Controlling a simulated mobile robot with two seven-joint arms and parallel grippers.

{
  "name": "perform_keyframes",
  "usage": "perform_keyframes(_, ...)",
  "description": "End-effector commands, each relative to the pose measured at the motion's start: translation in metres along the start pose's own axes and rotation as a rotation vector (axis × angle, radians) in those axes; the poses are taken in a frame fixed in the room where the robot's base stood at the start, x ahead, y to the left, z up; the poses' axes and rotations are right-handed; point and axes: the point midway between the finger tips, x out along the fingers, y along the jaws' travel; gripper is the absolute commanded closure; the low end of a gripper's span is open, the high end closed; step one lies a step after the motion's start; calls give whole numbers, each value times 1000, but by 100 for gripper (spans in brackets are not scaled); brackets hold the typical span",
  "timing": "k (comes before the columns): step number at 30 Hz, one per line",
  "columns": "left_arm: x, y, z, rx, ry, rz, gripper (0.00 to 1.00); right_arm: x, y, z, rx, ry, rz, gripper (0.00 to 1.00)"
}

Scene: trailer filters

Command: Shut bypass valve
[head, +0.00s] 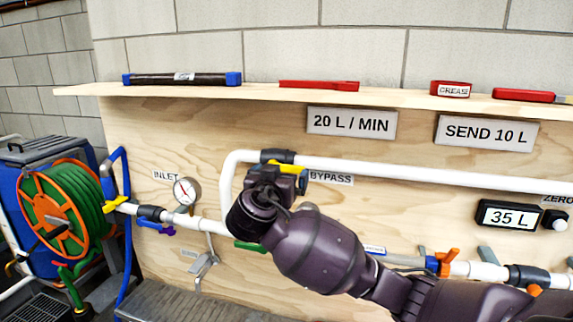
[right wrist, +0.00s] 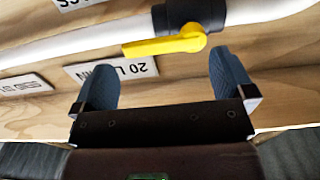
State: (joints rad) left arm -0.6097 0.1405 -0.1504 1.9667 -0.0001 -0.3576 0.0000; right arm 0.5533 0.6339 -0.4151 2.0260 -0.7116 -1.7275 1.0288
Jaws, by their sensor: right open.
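The bypass valve has a black body (head: 277,156) on the upper white pipe, just left of the BYPASS label (head: 331,178). Its yellow lever shows clearly in the right wrist view (right wrist: 165,46), lying roughly along the pipe. In the head view my gripper and wrist hide most of the lever. My right gripper (right wrist: 163,65) is open and empty. Its two blue-grey fingers stand apart just short of the lever, with the lever spanning the gap between their tips. I cannot tell whether a finger touches it. My left gripper is not in view.
A wooden shelf (head: 420,96) with tools runs above. A green handle (head: 250,246) sits below my wrist. An orange-handled valve (head: 448,262) is at lower right.

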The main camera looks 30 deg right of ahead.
Motion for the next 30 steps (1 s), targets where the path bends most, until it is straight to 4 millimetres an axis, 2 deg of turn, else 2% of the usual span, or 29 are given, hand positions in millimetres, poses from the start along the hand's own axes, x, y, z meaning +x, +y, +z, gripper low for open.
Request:
perform_keyframes(3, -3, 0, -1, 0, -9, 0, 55, 20, 0, -2, -4, 1, 2, 0)
perform_keyframes(9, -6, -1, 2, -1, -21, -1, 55, 42, -1, -1, -2, 1, -2, 0)
perform_keyframes(14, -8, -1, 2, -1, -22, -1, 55, 49, -1, 0, -1, 0, -1, 0)
perform_keyframes(22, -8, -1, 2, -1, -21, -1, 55, 50, -1, 0, 0, -1, -2, 0)
perform_keyframes(30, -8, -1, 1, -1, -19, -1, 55, 50, -1, 0, 0, -1, -2, 40)
